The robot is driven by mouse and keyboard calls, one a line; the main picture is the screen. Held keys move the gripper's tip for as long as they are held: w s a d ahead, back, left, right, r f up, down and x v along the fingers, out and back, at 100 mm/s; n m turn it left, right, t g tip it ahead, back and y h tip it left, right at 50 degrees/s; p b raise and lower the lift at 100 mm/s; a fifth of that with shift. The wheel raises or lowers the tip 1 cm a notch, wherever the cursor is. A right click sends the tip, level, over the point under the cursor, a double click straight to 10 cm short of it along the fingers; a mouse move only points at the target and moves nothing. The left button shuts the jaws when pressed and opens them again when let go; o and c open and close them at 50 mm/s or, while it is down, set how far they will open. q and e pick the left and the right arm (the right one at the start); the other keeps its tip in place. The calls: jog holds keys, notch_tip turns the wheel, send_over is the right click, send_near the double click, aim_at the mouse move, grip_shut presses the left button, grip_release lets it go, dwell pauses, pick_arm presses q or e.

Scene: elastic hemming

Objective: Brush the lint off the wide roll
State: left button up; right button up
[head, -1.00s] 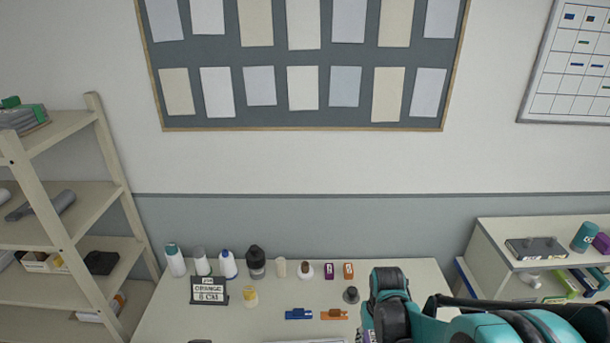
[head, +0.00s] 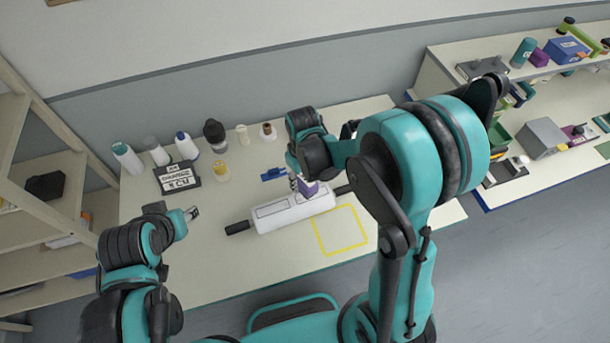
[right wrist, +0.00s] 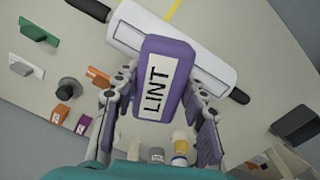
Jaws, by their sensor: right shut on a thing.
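The wide roll (head: 292,212) is a white cylinder with dark handles at both ends. It lies slantwise on the table and also shows in the right wrist view (right wrist: 217,74). My right gripper (head: 299,181) is shut on a purple lint brush (right wrist: 166,80) with a white LINT label. The brush (head: 308,190) is over the roll's right half; I cannot tell whether it touches. The brush covers part of the roll in the right wrist view, and no lint can be made out. My left gripper (head: 192,213) is left of the roll, apart from it; its jaw state is unclear.
A yellow outlined square (head: 340,250) marks bare table in front of the roll. A black sign (head: 177,178), bottles (head: 127,158) and a blue clip (head: 273,174) stand or lie behind it. Shelves flank the table at left (head: 45,185) and right (head: 440,80).

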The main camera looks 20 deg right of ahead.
aim_at(303, 192)
jog(key=shift+d, duration=0.1)
jog(key=shift+a+f+b, duration=0.1)
jog(key=shift+a+b, duration=0.1)
jog(key=shift+b, duration=0.1)
notch_tip(303, 192, down, 5)
jog(key=b, duration=0.5)
jog(key=shift+d+f, duration=0.1)
jog(key=shift+f, duration=0.1)
jog(key=shift+f+b, duration=0.7)
jog(key=shift+f, duration=0.05)
dwell(0.7)
jog(key=shift+r, duration=0.2)
dwell(0.3)
